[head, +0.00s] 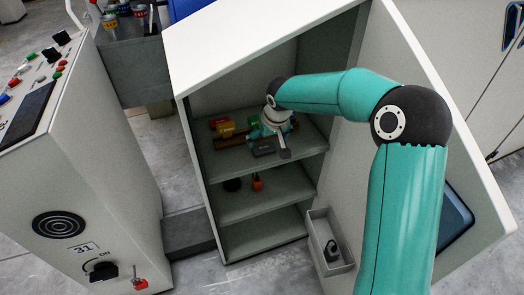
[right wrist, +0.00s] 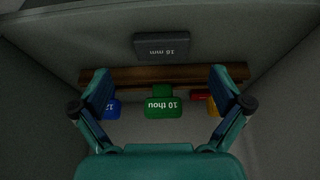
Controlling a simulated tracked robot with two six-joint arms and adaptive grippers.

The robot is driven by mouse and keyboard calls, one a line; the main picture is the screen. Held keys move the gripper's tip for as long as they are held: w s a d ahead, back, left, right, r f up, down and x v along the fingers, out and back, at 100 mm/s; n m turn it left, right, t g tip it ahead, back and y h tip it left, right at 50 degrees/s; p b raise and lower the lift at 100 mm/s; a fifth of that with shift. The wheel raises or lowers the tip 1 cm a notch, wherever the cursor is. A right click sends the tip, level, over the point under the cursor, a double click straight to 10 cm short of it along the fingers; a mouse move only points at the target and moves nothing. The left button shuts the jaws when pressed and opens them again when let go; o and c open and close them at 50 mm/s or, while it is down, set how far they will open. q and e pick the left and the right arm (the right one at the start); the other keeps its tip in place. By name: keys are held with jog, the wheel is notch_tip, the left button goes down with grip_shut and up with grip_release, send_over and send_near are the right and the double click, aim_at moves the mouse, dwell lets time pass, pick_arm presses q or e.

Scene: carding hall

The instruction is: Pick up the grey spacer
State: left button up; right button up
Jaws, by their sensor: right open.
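The grey spacer, marked "10 mm", is a flat dark block (right wrist: 162,46) in the right wrist view, beyond my fingertips. In the head view a dark grey block (head: 264,148) lies on the cabinet's top shelf, in front of the wooden rack. My right gripper (head: 270,132) is over that shelf, partly hidden by its wrist. In the right wrist view the right gripper (right wrist: 160,76) is open, its fingers wide apart with nothing gripped. A green "10 thou" piece (right wrist: 164,106) shows between the fingers. My left gripper is not in view.
The wooden rack (right wrist: 130,75) holds a blue piece (right wrist: 112,108) and a yellow piece (right wrist: 212,106) beside the fingers. Cabinet walls (head: 190,130) enclose the shelf. A grey bin (head: 318,225) is at lower right.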

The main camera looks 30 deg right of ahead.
aim_at(264, 147)
jog(key=b+x, duration=0.1)
jog(key=x, duration=0.4)
jog(key=shift+a, duration=0.15)
jog(key=c, duration=1.2)
